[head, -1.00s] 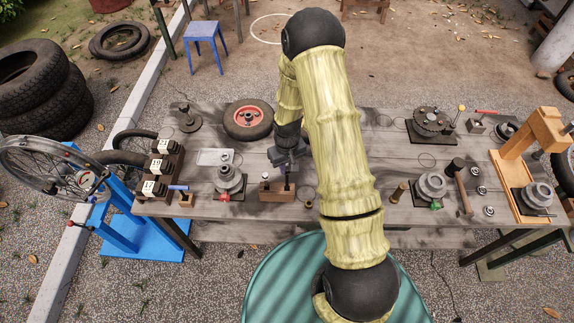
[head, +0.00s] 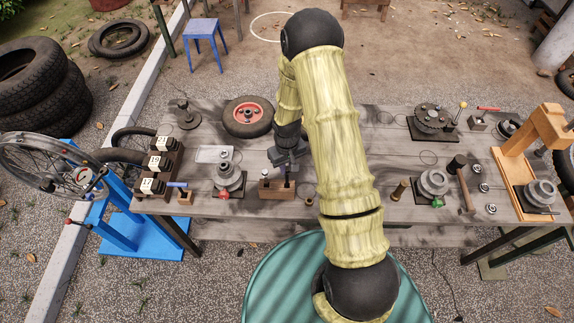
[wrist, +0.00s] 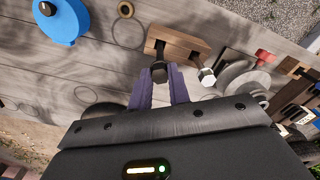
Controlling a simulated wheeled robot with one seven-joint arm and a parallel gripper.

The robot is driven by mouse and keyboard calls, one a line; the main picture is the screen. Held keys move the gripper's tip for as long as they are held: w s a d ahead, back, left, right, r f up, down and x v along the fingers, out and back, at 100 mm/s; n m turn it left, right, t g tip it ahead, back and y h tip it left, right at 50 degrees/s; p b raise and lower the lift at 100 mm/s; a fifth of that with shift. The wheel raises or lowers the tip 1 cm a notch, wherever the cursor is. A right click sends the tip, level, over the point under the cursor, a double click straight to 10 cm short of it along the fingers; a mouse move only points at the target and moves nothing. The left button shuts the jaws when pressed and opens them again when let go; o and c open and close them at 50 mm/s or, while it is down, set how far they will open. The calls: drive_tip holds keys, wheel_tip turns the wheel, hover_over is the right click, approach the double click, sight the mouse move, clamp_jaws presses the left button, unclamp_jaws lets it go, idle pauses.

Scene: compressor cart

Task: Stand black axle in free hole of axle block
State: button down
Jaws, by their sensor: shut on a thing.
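The brown wooden axle block (head: 276,192) lies at the table's front edge, left of my arm in the head view. It also shows at the top of the wrist view (wrist: 187,42). My gripper (wrist: 159,88), with purple fingers, is shut on the black axle (wrist: 159,72), held upright by its head end. The axle's lower end meets one hole of the block in the wrist view; how deep it sits I cannot tell. A second axle with a pale hex head (wrist: 206,76) stands in the block's other hole. My gripper (head: 288,168) is above the block.
A stacked pulley piece (head: 228,177) stands close left of the block. A red-hubbed wheel (head: 247,116) lies behind it and a pale tray (head: 213,154) to the left. A small brass ring (head: 309,201) lies right of the block.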

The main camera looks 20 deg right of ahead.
drive_tip(key=shift+f+b, duration=0.85)
drive_tip(key=shift+f, duration=0.3)
drive_tip(key=c, duration=0.8)
unclamp_jaws()
drive_tip(key=shift+c, duration=0.2)
drive_tip(key=shift+r, duration=0.1)
drive_tip(key=shift+r+p, duration=2.5)
drive_tip(key=shift+r, duration=1.05)
wheel_tip(320, 180, up, 17)
drive_tip(key=b, duration=0.4)
drive_tip(key=shift+r, duration=0.15)
